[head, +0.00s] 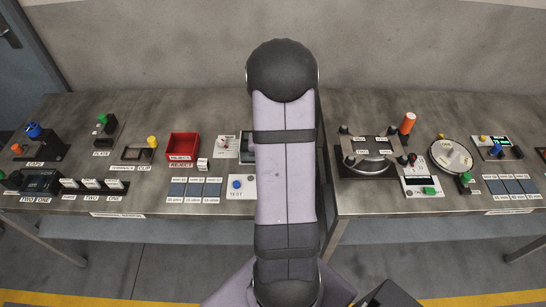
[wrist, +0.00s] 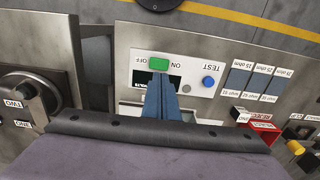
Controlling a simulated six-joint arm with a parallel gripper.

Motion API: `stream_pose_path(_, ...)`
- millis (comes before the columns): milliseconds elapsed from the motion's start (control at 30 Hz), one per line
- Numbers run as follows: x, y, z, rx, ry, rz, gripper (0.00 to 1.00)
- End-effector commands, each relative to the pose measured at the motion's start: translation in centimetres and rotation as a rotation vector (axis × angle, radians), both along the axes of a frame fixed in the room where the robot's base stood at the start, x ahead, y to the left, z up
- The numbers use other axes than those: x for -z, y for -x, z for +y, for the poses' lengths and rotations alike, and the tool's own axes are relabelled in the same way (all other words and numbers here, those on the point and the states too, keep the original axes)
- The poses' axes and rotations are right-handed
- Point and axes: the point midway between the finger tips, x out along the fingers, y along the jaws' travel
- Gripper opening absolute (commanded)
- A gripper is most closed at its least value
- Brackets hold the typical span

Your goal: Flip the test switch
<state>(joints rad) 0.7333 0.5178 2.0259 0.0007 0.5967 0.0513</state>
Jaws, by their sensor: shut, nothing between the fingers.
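The test panel (wrist: 195,85) is a light plate seen upside down in the wrist view, marked TEST, ON and OFF. Its green switch (wrist: 158,63) sits beside the ON and OFF labels. A blue round button (wrist: 208,82) is on the same plate, near the TEST label. My gripper (wrist: 160,77) is shut and empty, with its blue fingertips right at the green switch. I cannot tell whether they touch it. In the head view the test panel (head: 248,194) shows only its left part with the blue button; my arm hides the switch and my gripper.
Several dark plates (head: 195,188) lie left of the panel in the head view, with a red reject bin (head: 182,146) behind them. A second table (head: 350,203) on the right holds another panel with a green part (head: 430,191). A gap separates the tables.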

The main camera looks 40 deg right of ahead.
Motion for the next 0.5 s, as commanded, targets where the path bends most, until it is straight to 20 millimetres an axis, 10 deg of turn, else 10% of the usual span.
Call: stream_pose_path(500, -5.9, -0.1, -0.1, 0.0, 0.002, -0.002, 0.0)
